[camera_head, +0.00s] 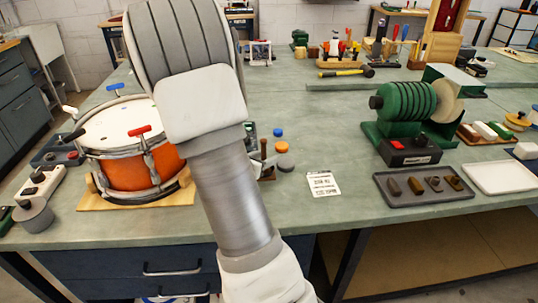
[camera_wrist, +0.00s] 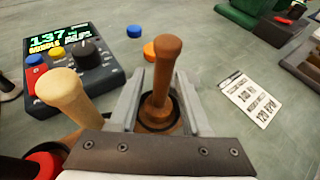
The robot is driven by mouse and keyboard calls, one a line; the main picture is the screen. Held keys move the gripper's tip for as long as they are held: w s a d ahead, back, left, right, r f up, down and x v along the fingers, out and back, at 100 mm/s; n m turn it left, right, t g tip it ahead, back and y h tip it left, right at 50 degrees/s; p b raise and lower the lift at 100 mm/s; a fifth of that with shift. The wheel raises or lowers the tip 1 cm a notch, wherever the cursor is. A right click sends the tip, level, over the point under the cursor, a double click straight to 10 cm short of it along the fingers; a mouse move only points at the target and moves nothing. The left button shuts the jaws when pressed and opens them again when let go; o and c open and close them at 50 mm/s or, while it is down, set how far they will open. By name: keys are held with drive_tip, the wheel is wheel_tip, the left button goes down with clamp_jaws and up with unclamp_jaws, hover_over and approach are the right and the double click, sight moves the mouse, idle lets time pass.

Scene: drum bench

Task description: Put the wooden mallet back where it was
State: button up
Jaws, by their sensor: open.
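In the wrist view, a brown wooden handle with a rounded top (camera_wrist: 162,75), which looks like the wooden mallet's, stands nearly upright. Its lower end is in a dark ring of a wooden holder (camera_wrist: 185,128). My gripper (camera_wrist: 160,78) is open, with one finger on each side of this handle; I cannot tell whether either finger touches it. A paler wooden handle (camera_wrist: 68,100) stands just left of the fingers. In the head view my arm hides the gripper and most of the holder; a brown upright piece (camera_head: 263,148) shows beside my arm.
A device with a green display (camera_wrist: 75,65) stands left of the holder. Blue (camera_wrist: 134,31) and orange (camera_wrist: 149,50) round pieces lie beyond it. The drum (camera_head: 130,150) is left of my arm. A printed card (camera_head: 322,184) lies right, with clear bench around it.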

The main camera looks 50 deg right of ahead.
drive_tip(key=p+v, duration=0.1)
drive_tip(key=v, duration=0.9)
drive_tip(key=shift+s+a+p, duration=0.1)
drive_tip(key=shift+a+p, duration=0.15)
drive_tip(key=shift+p, duration=0.1)
drive_tip(key=s+a+r+m+g+y, duration=0.3)
drive_tip(key=s+a+r+m+y, duration=0.3)
drive_tip(key=s+m, duration=0.5)
drive_tip(key=a+r+m+t+y, duration=0.2)
drive_tip(key=a+m, duration=0.3)
drive_tip(key=a, duration=0.3)
drive_tip(key=a+r+m+t+y, duration=0.3)
drive_tip(key=a+r+m+y, duration=0.1)
drive_tip(key=a, duration=0.5)
drive_tip(key=shift+s+a+r+m+y, duration=0.15)
drive_tip(key=shift+a+r+m+y, duration=0.25)
drive_tip(key=shift+r+y, duration=0.15)
drive_tip(key=shift+d, duration=0.1)
